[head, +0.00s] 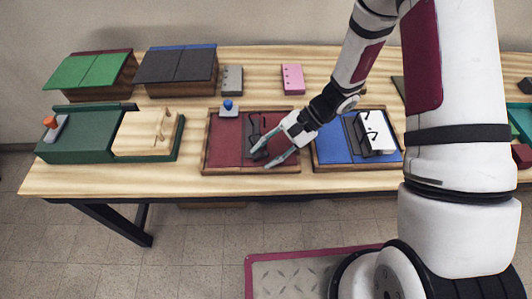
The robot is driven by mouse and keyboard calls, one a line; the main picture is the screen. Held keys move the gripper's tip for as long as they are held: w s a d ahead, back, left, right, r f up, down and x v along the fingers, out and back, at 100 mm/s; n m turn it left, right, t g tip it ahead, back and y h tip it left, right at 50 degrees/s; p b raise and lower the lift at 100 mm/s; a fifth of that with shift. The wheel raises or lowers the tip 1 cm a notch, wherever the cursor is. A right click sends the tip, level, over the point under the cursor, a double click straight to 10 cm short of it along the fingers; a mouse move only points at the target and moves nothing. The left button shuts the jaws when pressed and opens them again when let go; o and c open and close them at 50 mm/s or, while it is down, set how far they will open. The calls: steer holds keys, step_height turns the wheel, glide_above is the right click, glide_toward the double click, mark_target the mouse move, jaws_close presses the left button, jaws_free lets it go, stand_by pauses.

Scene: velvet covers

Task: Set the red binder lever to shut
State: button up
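The red binder (224,153) lies open and flat in a wooden tray (204,153) at the middle of the table. A dark metal lever mechanism (252,124) sits on its right half, partly hidden by my gripper. My gripper (259,159) reaches in from the right over the binder, beside the mechanism. Its two fingers are spread apart with nothing seen between them. I cannot tell whether a finger touches the lever, or which way the lever stands.
A grey block with a blue knob (228,105) stands at the red binder's back edge. A blue binder (334,148) with a white piece lies to the right. A green case (80,147) with an orange knob is left. Grey and pink blocks (292,78) lie behind.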

steer(key=v, duration=1.1)
steer(key=shift+d, duration=0.2)
steer(key=shift+r, duration=0.1)
